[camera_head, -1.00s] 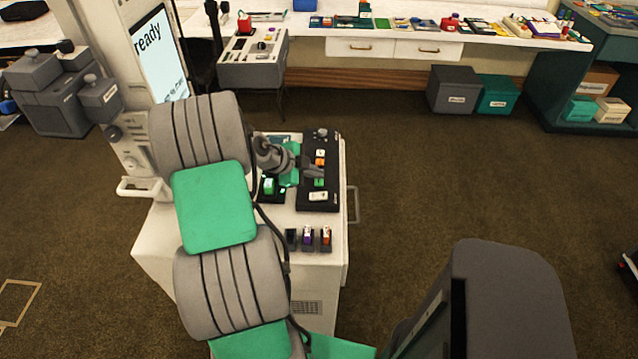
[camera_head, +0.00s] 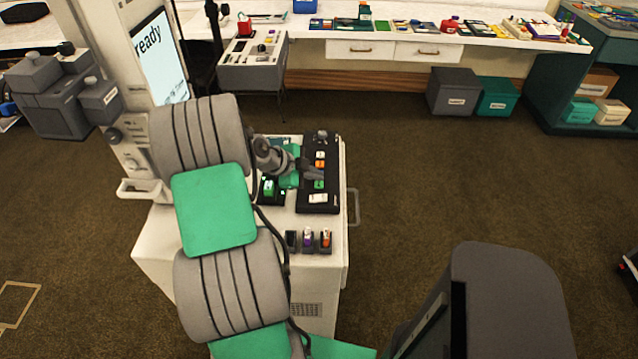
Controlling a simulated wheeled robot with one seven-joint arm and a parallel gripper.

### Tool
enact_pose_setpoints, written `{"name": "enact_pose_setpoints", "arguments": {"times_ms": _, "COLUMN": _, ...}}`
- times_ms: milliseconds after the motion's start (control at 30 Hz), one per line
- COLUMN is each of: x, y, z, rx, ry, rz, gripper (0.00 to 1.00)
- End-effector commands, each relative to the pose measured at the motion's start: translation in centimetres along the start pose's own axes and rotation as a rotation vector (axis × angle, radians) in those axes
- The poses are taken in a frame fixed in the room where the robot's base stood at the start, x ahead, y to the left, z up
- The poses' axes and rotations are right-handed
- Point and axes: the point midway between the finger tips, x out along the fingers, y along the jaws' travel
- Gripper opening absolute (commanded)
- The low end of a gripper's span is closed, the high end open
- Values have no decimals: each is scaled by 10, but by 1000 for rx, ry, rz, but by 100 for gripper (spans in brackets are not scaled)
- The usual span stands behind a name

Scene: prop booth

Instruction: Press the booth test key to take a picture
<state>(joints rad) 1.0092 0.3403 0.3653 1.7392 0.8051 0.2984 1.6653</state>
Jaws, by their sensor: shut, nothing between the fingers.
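A black key panel (camera_head: 332,140) lies on the right side of the white booth cabinet top (camera_head: 283,217). It carries a round dark knob, a white key (camera_head: 320,154), an orange key (camera_head: 320,164), a green key (camera_head: 319,184) and a wider white key (camera_head: 318,198). A separate green key (camera_head: 269,187) sits on a small black base to the left. The booth screen (camera_head: 160,55) reads "ready".
Small dark holders with coloured items (camera_head: 309,240) stand near the cabinet's front edge. A side rail (camera_head: 354,207) sticks out on the right. A grey equipment stand (camera_head: 252,70) and a long worktable (camera_head: 345,32) are behind.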

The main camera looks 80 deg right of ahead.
Motion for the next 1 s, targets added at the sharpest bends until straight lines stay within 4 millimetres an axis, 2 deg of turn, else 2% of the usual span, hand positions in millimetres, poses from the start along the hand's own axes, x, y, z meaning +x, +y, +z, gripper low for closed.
{"name": "enact_pose_setpoints", "arguments": {"times_ms": 667, "x": 0, "y": 0, "z": 0, "rx": 0, "ry": 0, "rz": 0, "gripper": 0}}
{"name": "enact_pose_setpoints", "arguments": {"times_ms": 1000, "x": 7, "y": 5, "z": 5, "rx": 0, "ry": 0, "rz": -1, "gripper": 0}}
